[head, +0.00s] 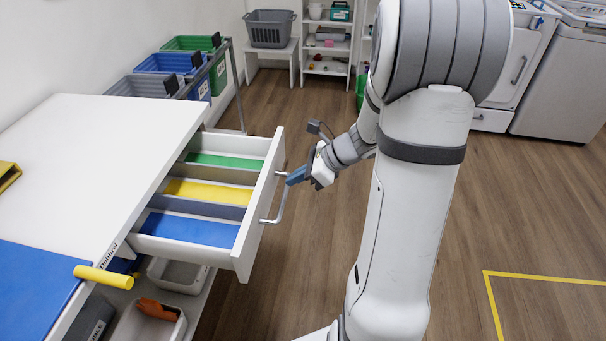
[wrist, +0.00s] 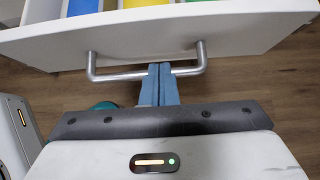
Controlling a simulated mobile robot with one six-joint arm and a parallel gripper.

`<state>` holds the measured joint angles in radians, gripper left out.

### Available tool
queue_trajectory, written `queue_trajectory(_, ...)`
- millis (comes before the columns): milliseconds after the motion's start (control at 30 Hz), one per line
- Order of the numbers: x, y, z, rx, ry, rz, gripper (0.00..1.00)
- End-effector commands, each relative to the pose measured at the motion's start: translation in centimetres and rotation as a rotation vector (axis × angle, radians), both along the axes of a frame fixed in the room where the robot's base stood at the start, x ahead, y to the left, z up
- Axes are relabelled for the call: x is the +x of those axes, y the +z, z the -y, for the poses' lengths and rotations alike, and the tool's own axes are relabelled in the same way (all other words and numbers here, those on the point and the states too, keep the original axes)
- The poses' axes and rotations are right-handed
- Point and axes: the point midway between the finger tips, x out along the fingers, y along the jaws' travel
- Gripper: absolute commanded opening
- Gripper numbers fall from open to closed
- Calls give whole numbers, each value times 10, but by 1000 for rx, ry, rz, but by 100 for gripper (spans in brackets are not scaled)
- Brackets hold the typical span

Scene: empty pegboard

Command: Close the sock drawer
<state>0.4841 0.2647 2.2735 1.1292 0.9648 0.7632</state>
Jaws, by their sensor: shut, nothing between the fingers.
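The drawer (head: 256,213) under the white table is pulled out. It has green, yellow and blue compartment floors, and no socks show in it. Its front (wrist: 180,38) carries a metal bar handle (head: 279,207), which also shows in the wrist view (wrist: 120,75). My gripper (head: 292,178) is at the far part of the handle, outside the drawer front. In the wrist view its blue fingers (wrist: 159,72) are together, with the tips at the handle bar. I cannot tell whether they touch it. Nothing is between the fingers.
The white table (head: 130,125) holds a blue mat (head: 32,285) and a yellow cylinder (head: 103,277) at its edge. Bins (head: 179,289) stand below the drawer. Coloured crates (head: 190,43) on a rack are behind the table.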

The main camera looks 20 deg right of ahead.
Motion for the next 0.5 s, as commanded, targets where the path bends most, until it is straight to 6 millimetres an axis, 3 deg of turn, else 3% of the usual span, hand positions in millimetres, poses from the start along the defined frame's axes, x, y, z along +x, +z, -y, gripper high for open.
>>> queue_trajectory(200,13,-26,-24,1,4,-2,0)
queue_trajectory(500,19,-35,-34,-1,2,0,0)
